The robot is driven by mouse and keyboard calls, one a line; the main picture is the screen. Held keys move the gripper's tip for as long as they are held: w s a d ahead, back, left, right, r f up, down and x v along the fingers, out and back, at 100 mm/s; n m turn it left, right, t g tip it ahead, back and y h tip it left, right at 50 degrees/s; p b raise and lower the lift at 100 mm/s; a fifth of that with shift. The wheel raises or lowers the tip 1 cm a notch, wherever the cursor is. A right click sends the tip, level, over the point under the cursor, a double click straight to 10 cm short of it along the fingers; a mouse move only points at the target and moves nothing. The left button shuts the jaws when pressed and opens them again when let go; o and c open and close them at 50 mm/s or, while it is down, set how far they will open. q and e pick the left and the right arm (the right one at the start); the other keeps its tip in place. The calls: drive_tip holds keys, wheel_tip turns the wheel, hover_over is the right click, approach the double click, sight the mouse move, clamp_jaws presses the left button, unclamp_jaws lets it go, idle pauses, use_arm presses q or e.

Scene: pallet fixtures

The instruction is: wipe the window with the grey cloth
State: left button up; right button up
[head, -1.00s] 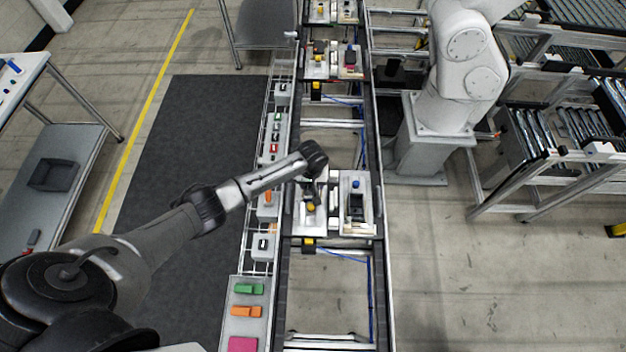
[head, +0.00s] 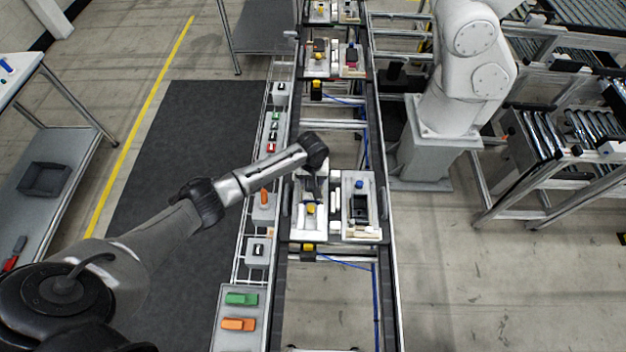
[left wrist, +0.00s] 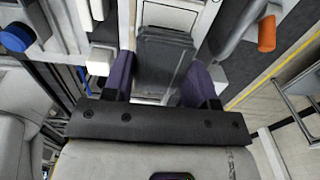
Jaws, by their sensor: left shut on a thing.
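My left gripper (head: 312,192) points down over the left part of a white pallet fixture (head: 297,222) on the rail line. In the left wrist view its two purple fingers (left wrist: 162,68) stand on either side of a dark grey flat piece (left wrist: 163,55), which looks like the grey cloth, and are shut on it. The cloth is too small and hidden to make out in the head view. I cannot surely tell which part is the window; a dark panel (head: 360,208) shows in the right fixture, beside the gripper. My right gripper is not in view.
A blue knob (head: 359,184) and a yellow knob (head: 310,209) stand up from the fixtures close to the gripper. Grey trays with green (head: 241,299) and orange (head: 238,324) parts line the left side. A white robot arm (head: 465,70) stands at the right.

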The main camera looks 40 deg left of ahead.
sight(312, 188)
use_arm(q)
drive_tip(key=shift+w+a+f+b, duration=0.2)
drive_tip(key=shift+w+a+b, duration=0.55)
drive_tip(key=shift+b, duration=0.35)
drive_tip(key=shift+w+b, duration=0.2)
drive_tip(key=shift+b, duration=0.5)
drive_tip(key=p, duration=0.1)
drive_tip(key=s+d+p, duration=0.2)
drive_tip(key=p, duration=0.1)
drive_tip(key=shift+s+r, duration=0.25)
drive_tip(key=s+d+p, duration=0.2)
drive_tip(key=p, duration=0.1)
drive_tip(key=shift+s, duration=0.2)
drive_tip(key=shift+r+p, duration=0.25)
drive_tip(key=shift+p, duration=0.15)
drive_tip(key=shift+r+p, duration=0.4)
drive_tip(key=shift+r, duration=0.45)
drive_tip(key=shift+a+r+p, duration=0.1)
drive_tip(key=shift+r+p, duration=0.45)
drive_tip(key=shift+p, duration=0.2)
wheel_tip(312, 188, up, 4)
drive_tip(key=p, duration=0.5)
drive_tip(key=shift+r, duration=0.2)
